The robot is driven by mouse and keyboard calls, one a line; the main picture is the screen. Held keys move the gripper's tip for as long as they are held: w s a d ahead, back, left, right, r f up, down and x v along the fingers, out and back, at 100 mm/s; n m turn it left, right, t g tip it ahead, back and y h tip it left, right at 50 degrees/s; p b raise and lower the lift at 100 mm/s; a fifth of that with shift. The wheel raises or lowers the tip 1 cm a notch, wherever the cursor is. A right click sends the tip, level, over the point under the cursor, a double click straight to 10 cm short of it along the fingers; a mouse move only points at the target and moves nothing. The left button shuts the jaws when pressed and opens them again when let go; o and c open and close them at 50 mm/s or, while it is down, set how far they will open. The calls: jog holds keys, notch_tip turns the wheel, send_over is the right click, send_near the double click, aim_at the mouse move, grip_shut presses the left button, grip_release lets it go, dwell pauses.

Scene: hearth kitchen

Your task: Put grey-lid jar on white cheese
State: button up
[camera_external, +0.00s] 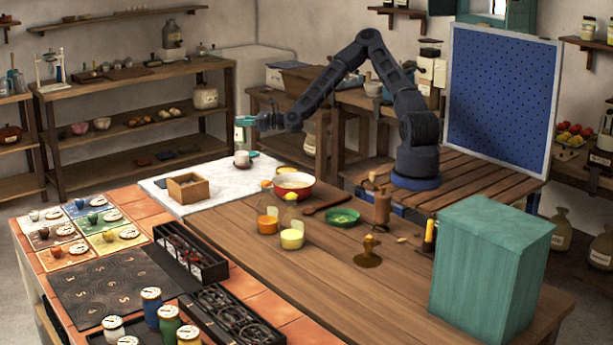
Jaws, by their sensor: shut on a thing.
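My gripper (243,147) hangs at the end of my arm over the far end of the table, above the white marble slab. It is shut on a small pale jar with a greyish top (242,159), which I take for the grey-lid jar. The fingers are thin and hard to make out at this size. I cannot tell whether the jar touches what is under it. I cannot clearly pick out the white cheese.
An open wooden box (188,188) stands on the marble slab (225,187), near a red-rimmed bowl (294,185). Several cups, a green dish (342,217) and a candle (429,236) stand on the wooden table. A large teal box (490,270) fills the near right corner.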

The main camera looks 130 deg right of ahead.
aim_at(245, 129)
jog(key=shift+f, duration=1.9)
jog(key=shift+f, duration=0.15)
jog(key=o, duration=1.1)
jog(key=shift+c, duration=0.2)
jog(key=shift+s+a, duration=0.1)
jog(key=shift+s, duration=0.05)
jog(key=v, duration=1.1)
jog(key=shift+s+a, duration=0.2)
jog(key=shift+a, duration=0.05)
